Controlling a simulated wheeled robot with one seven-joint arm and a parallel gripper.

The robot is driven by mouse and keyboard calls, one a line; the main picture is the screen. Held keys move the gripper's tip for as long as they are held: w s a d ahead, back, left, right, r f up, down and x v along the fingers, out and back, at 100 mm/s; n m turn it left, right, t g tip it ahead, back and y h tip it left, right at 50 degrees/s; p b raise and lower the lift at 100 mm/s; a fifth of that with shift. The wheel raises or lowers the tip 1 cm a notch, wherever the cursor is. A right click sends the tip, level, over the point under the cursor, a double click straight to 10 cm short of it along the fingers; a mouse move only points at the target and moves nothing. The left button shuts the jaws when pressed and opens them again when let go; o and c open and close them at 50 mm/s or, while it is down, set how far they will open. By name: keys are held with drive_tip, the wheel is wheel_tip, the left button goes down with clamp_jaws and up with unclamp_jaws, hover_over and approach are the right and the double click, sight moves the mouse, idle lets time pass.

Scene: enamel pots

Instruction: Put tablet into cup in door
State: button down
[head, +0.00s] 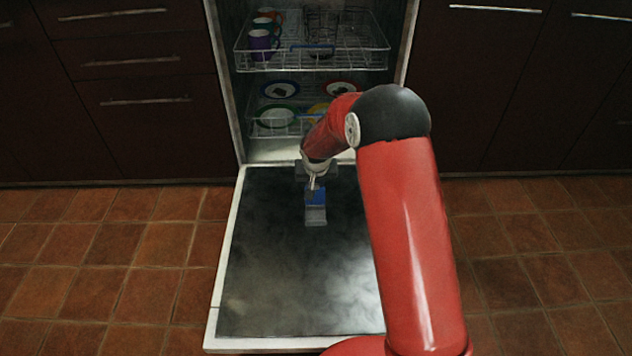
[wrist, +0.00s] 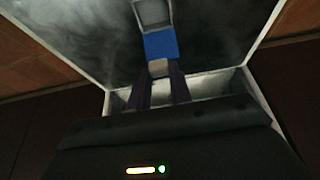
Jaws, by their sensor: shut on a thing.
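A small pale block, which I take as the tablet (wrist: 158,69), sits between the fingertips of my gripper (wrist: 159,76) in the wrist view. My gripper is shut on it. The grey square cup (wrist: 153,12) lies just beyond, with a blue panel (wrist: 160,44) against its near side. In the head view my gripper (head: 314,183) is over the upper part of the lowered door (head: 270,280), just behind the blue panel and the grey cup (head: 316,216). The tablet is hard to make out there. I cannot tell its height above the door.
The dishwasher stands open. Its upper rack (head: 318,60) holds mugs and glasses, and its lower rack (head: 275,125) holds several plates. Dark drawers (head: 130,70) and cupboards flank it. Tiled floor (head: 110,260) lies clear on both sides of the door.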

drive_tip(key=b, duration=0.6)
hover_over(316, 216)
drive_tip(key=s, duration=0.1)
drive_tip(key=f, duration=1.1)
drive_tip(key=shift+s+f, duration=0.2)
drive_tip(key=shift+f, duration=1.05)
drive_tip(key=shift+s+a+f, duration=0.1)
drive_tip(key=shift+f, duration=0.25)
drive_tip(key=c, duration=1.2)
unclamp_jaws()
drive_tip(key=shift+r, duration=0.1)
drive_tip(key=shift+r+p, duration=2.8)
drive_tip(key=shift+r, duration=2.15)
